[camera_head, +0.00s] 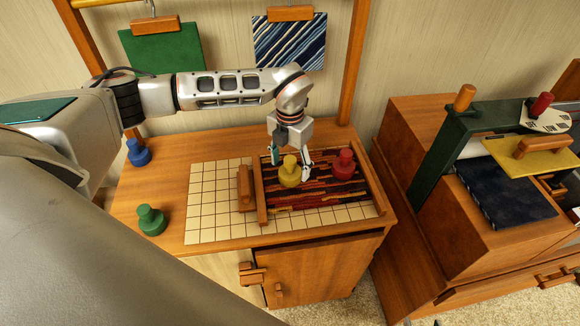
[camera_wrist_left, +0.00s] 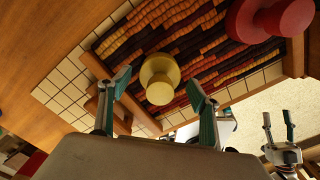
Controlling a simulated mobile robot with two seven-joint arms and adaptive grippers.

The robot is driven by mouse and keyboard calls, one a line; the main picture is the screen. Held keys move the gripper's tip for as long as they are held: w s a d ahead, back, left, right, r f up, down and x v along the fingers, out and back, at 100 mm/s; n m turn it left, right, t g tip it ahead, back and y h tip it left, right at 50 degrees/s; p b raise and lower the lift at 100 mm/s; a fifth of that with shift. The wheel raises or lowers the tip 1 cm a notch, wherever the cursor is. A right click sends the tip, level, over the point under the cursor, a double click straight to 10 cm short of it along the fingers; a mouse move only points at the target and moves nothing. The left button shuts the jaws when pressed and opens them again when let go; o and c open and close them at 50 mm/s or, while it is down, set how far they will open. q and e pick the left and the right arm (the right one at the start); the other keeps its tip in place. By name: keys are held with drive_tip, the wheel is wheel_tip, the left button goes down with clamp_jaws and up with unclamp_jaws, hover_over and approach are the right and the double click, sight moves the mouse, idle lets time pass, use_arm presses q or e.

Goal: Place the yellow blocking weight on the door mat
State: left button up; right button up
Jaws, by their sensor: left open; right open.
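The yellow blocking weight (camera_head: 290,176) stands upright on the striped red, orange and black door mat (camera_head: 322,196), near its left part. It also shows in the left wrist view (camera_wrist_left: 160,80), over the mat (camera_wrist_left: 215,62). My left gripper (camera_head: 291,164) is open just above the weight, with one finger on each side. In the left wrist view the fingers (camera_wrist_left: 158,88) are apart with the weight showing beyond and between them. My right gripper (camera_wrist_left: 279,128) shows at the lower right of that view, open and empty, away from the mat.
A red weight (camera_head: 343,165) stands on the mat's right part. Wooden bars (camera_head: 261,195) lie along the mat's left side. A green weight (camera_head: 151,219) and a blue weight (camera_head: 138,152) stand on the left of the cabinet top. A loom press (camera_head: 470,140) stands at right.

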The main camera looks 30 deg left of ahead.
use_arm(q)
wheel_tip(320, 180, up, 11)
drive_tip(key=shift+r, duration=0.1)
drive_tip(key=shift+s, duration=0.15)
idle(0.6)
